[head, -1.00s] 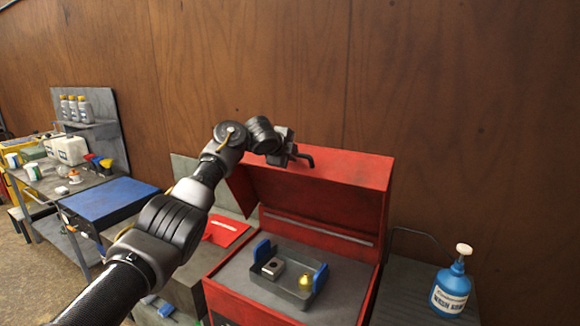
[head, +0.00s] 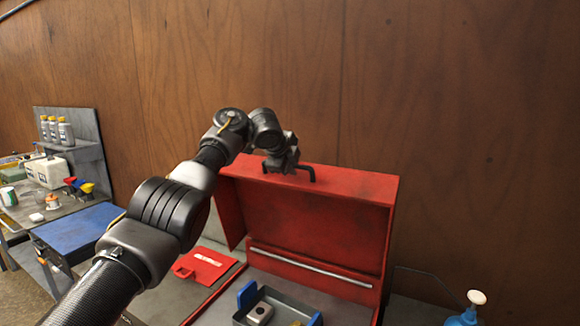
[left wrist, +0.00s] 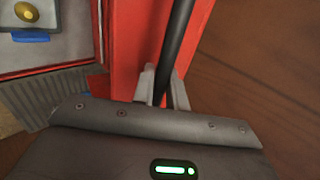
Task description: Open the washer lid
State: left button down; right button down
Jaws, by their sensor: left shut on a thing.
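The red washer lid (head: 315,215) stands raised, hinged at the back of the red washer in the head view. Its black bar handle (head: 308,170) is at the top front edge of the lid. My left gripper (head: 283,163) is at the handle and shut on it. In the left wrist view, the dark handle bar (left wrist: 176,45) runs between the two grey fingers of my left gripper (left wrist: 163,88). The washer's inside is exposed, with a grey tray (head: 290,303) in it. My right gripper is in neither view.
The tray has blue handles and holds a metal block (head: 261,312). A blue bottle (head: 466,314) stands at the right. A blue box (head: 80,228) and a bench with bottles (head: 65,132) are at the left. The wooden wall (head: 450,120) is close behind.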

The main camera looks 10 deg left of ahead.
pick_arm(q)
jog(key=c, duration=1.5)
grip_release()
jog(key=shift+w+d+f, duration=0.1)
jog(key=shift+d+f, duration=0.05)
jog(key=shift+f, duration=0.15)
jog(key=shift+c, duration=0.2)
jog(key=shift+o, duration=0.3)
jog(key=shift+r, duration=0.1)
jog(key=shift+r+b, duration=0.15)
jog(key=shift+b, duration=0.25)
jog(key=b+v, duration=0.5)
jog(key=v, duration=0.5)
jog(key=shift+s+r+b, duration=0.15)
jog(key=shift+s+b, duration=0.15)
jog(key=shift+b, duration=0.05)
